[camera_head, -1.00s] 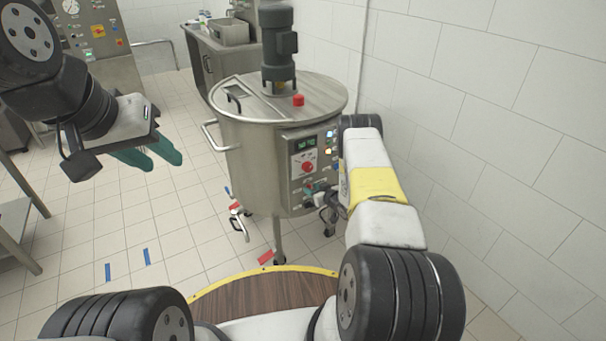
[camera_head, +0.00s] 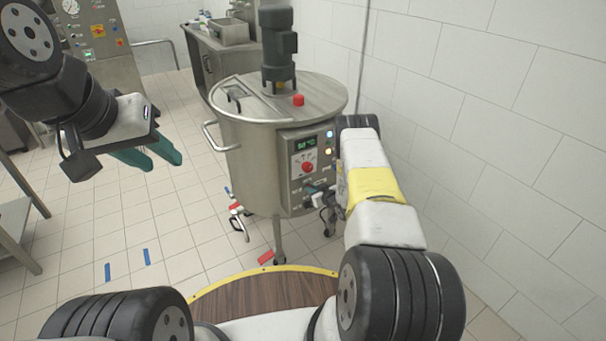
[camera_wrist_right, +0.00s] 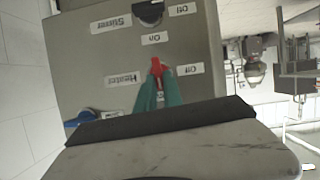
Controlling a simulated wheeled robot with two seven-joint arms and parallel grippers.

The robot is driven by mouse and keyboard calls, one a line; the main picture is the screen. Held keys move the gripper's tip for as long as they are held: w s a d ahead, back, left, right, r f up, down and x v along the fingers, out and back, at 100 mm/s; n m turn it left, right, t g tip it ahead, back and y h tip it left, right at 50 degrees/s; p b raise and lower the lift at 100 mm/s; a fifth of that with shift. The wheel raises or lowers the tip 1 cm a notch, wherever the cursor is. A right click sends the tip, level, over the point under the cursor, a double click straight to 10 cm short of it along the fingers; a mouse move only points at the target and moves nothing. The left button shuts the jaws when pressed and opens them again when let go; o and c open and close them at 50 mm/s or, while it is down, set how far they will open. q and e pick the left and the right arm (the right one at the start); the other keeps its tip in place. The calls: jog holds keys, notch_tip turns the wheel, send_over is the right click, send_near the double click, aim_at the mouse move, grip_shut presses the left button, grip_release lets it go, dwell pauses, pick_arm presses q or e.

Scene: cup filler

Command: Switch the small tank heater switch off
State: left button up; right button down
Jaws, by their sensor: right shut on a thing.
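The small steel tank (camera_head: 245,165) stands ahead, with a control panel on its right side. In the right wrist view, the panel shows upside down. The red heater switch (camera_wrist_right: 156,66) sits beside the Heater label (camera_wrist_right: 125,78), with an On label (camera_wrist_right: 154,38) above it and an Off label (camera_wrist_right: 189,70) to its right. Its red tip points roughly toward On. My right gripper (camera_wrist_right: 158,90) is shut on the switch with its teal fingers; it also shows at the lower panel in the head view (camera_head: 318,190). My left gripper (camera_head: 152,158) is open and empty, away from the tank.
A dark stirrer knob (camera_wrist_right: 148,12) is near the heater switch, and a blue part (camera_wrist_right: 82,122) lies left of my fingers. A red button (camera_head: 298,100) and motor (camera_head: 279,48) top the tank. A tiled wall (camera_head: 500,130) bounds the right. Floor at left is mostly clear.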

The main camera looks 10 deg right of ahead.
jog(key=shift+s+a+f+n+t+h, duration=0.1)
jog(key=shift+a+f+n+t+h, duration=0.2)
jog(key=shift+n+t+h, duration=1.2)
jog(key=shift+s+a+f+n+t+h, duration=0.1)
jog(key=shift+a+f+n+t, duration=0.2)
jog(key=shift+n, duration=2.55)
jog(key=shift+s+a+f+n+t+h, duration=0.1)
jog(key=shift+a+f+n+t+h, duration=0.45)
jog(key=shift+n, duration=1.6)
jog(key=shift+d+r+t+h, duration=0.2)
jog(key=shift+d+t+h, duration=0.05)
jog(key=shift+d, duration=0.05)
jog(key=c, duration=1.5)
grip_release()
jog(key=shift+s, duration=0.1)
jog(key=s, duration=0.7)
jog(key=shift+s+a, duration=0.15)
jog(key=shift+s, duration=0.15)
